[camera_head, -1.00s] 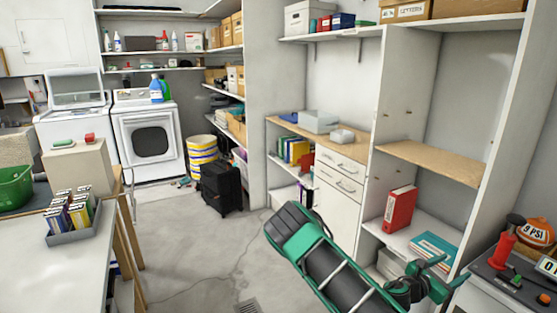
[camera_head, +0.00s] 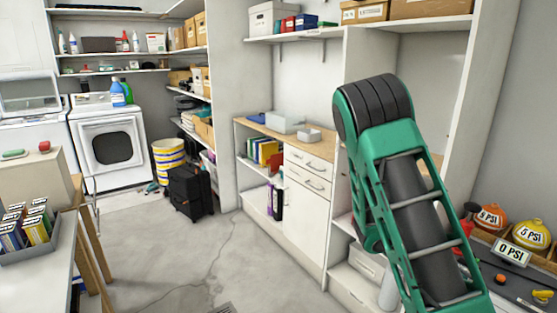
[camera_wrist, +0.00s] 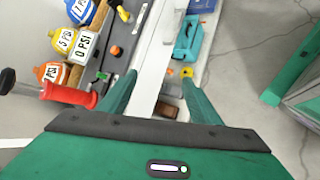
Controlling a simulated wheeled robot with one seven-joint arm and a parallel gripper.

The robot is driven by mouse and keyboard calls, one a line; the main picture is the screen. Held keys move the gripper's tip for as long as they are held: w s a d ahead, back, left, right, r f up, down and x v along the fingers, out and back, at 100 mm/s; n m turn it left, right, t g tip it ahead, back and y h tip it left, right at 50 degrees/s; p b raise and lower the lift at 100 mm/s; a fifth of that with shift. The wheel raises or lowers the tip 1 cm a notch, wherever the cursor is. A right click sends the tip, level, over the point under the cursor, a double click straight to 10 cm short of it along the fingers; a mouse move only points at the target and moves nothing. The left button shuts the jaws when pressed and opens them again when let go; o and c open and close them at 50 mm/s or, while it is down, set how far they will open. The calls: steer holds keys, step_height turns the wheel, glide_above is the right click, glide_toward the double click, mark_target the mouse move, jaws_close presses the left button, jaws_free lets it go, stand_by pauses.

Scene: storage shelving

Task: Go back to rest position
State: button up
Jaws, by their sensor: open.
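My green and black arm (camera_head: 400,190) rises in the right half of the head view, in front of the shelving. My gripper (camera_wrist: 160,90) shows in the wrist view with two green fingers spread apart. It is open, and I see nothing held between the fingers. Below it lie a bench edge and floor, seen from above at a tilt. The gripper itself is not visible in the head view.
A dark bench (camera_head: 510,275) with pressure-labelled items, including a yellow one (camera_head: 533,234), stands at the right. A table with a grey tray (camera_head: 35,243) is at the left. White drawers (camera_head: 306,205) stand mid-view. The concrete floor (camera_head: 170,255) between is clear.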

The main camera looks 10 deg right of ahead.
steer(key=s+a+r+m+t+y, duration=0.3)
steer(key=s+a+r+m+y, duration=0.7)
steer(key=s+a+r, duration=0.5)
steer(key=a+r+m, duration=0.1)
steer(key=a, duration=0.3)
steer(key=shift+s, duration=0.15)
